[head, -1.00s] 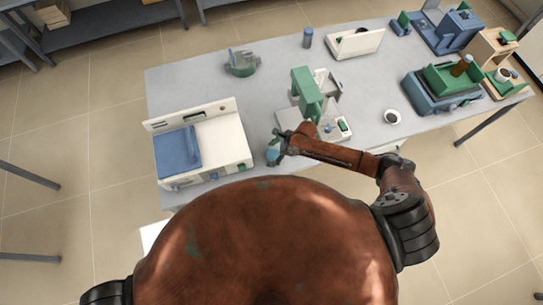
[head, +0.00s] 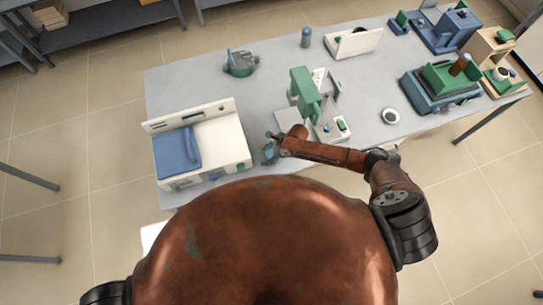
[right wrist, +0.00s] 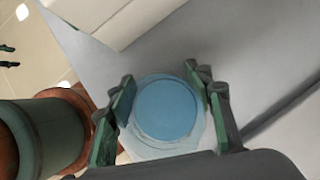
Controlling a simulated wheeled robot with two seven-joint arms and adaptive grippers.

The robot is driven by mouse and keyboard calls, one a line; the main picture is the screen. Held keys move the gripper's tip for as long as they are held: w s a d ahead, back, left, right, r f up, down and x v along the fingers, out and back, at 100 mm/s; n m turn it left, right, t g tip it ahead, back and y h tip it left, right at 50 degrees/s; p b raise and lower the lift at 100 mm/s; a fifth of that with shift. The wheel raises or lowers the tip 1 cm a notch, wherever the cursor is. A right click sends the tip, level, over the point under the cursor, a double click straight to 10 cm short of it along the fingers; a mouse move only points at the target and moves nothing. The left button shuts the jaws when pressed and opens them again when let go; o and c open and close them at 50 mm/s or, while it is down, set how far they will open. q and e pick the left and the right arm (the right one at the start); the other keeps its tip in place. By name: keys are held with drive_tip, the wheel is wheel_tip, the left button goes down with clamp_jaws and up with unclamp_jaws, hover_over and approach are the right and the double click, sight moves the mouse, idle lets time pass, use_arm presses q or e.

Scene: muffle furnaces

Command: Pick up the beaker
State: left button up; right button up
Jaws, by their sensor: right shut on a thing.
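The beaker (right wrist: 167,108) is a clear round vessel with a blue content or base, seen from above in the right wrist view. My right gripper (right wrist: 160,100) is shut on it, with one green-padded finger on each side. In the head view the beaker (head: 269,154) is small and partly hidden at the tip of my right gripper (head: 272,146), near the front edge of the table. I cannot tell whether the beaker touches the table. My left gripper is not in view.
A white furnace (head: 225,135) with a blue door stands left of the beaker on the grey table (head: 270,80). A green and white instrument (head: 304,90) stands just behind my right gripper.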

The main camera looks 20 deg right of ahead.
drive_tip(key=c, duration=0.8)
drive_tip(key=shift+o, duration=0.2)
drive_tip(key=shift+r, duration=0.1)
